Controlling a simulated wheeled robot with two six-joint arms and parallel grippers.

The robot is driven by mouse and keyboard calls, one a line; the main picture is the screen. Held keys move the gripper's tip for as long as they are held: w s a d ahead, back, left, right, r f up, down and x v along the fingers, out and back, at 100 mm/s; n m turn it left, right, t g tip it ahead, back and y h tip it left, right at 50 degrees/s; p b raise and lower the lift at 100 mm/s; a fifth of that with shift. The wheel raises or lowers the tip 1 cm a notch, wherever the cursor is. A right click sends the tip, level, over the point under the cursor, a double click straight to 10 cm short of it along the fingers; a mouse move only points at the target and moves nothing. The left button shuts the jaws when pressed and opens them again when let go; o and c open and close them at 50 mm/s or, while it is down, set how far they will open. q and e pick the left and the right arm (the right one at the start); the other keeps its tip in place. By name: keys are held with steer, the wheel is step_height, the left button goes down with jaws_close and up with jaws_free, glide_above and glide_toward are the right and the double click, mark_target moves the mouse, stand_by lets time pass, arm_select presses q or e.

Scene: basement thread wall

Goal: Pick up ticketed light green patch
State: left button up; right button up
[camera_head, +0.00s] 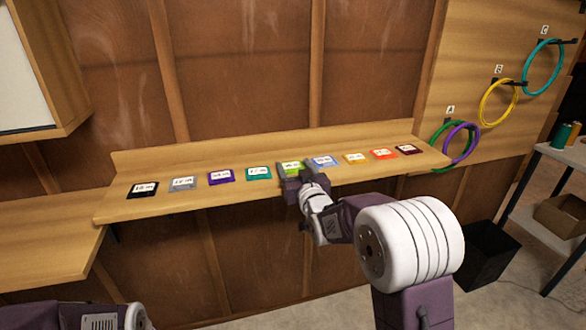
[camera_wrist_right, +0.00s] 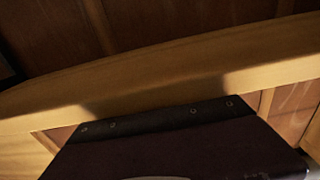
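The light green patch (camera_head: 291,166) carries a white ticket and lies on the wooden shelf, near the middle of a row of patches. My right gripper (camera_head: 292,176) is at its near edge, over the front of the shelf, and hides part of it. I cannot tell whether the fingers touch the patch or how far apart they are. In the right wrist view, the dark gripper body fills the lower middle and the patch does not show. Part of my left arm shows at the bottom left of the head view; its gripper is out of view.
Other ticketed patches lie close on both sides: a teal one (camera_head: 259,173) to the left and a blue one (camera_head: 325,162) to the right. The shelf (camera_head: 220,200) has a raised back board. Coloured coils hang at right, with a metal rack (camera_head: 560,152) beyond.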

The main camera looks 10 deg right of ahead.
steer(key=shift+c, duration=0.7)
step_height(320, 180, up, 28)
steer(key=p, duration=0.9)
steer(key=shift+p, duration=0.3)
